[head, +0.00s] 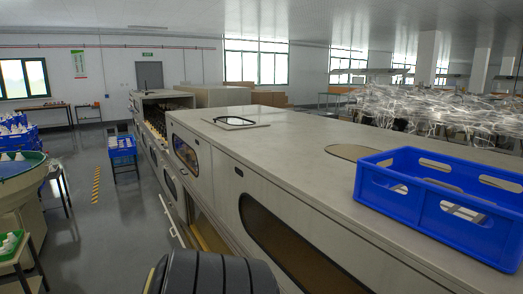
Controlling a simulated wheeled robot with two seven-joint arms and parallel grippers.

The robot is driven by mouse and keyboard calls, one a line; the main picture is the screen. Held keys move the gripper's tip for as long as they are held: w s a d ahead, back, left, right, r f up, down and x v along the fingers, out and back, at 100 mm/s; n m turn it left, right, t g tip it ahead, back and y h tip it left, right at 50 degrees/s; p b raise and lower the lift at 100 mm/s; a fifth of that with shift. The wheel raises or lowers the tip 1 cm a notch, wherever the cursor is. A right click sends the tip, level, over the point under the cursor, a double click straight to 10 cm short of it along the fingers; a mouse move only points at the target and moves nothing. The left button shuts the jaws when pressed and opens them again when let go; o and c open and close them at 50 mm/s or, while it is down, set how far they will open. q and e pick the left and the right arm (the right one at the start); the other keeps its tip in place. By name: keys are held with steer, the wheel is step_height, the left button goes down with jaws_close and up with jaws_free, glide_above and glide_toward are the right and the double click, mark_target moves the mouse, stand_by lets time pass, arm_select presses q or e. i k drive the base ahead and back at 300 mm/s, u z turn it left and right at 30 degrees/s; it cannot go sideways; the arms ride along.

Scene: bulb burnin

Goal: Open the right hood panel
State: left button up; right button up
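A long beige machine (270,146) runs from the near right to the back left. Its near side has a hood panel with a long oval dark window (290,245), which looks shut. Farther left is another panel with a smaller dark window (186,155); I cannot tell whether it is fully shut. I cannot tell for certain which panel is the right hood panel. Neither of my grippers is in view. A dark ribbed part at the bottom middle seems to be mine.
A blue crate (392,203) stands on the machine top at the right. Left are a grey floor aisle (105,170) and a blue crate on a stand (122,145).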

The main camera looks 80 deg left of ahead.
mark_target(204, 181)
steer(key=u, duration=4.05)
steer(key=i, duration=2.1)
steer(key=z, duration=0.25)
steer(key=i, duration=1.55)
steer(key=z, duration=0.7)
